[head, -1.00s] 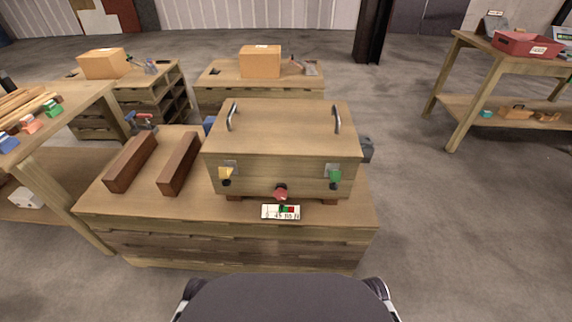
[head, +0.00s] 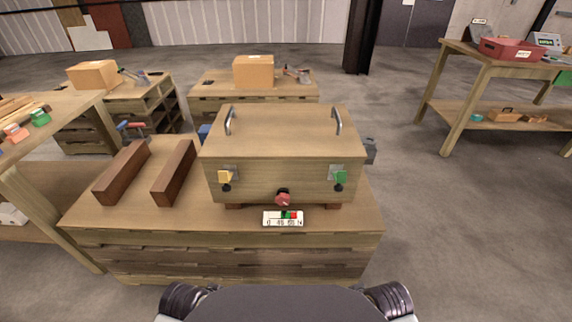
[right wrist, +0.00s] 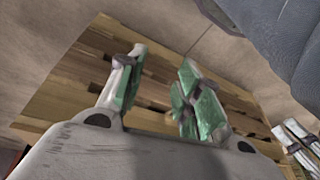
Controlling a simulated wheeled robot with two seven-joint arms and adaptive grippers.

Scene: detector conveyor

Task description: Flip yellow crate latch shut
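The wooden crate (head: 284,130) stands closed on the middle workbench, with two metal handles on its lid. The yellow latch (head: 225,177) is on the left of its front face, over a small dark part. A green latch (head: 340,177) is on the right, and a red knob (head: 283,198) sits low in the middle. My right gripper (right wrist: 160,88) shows in the right wrist view, its green-padded fingers apart with nothing between them. It is away from the crate. Pale bars at that view's right edge may be my left gripper (right wrist: 299,144); its opening is unclear.
A gauge plate (head: 283,218) lies in front of the crate. Two dark brown blocks (head: 122,172) lie left of it on the workbench (head: 110,222). Side tables stand left and right. Floor to the right is clear.

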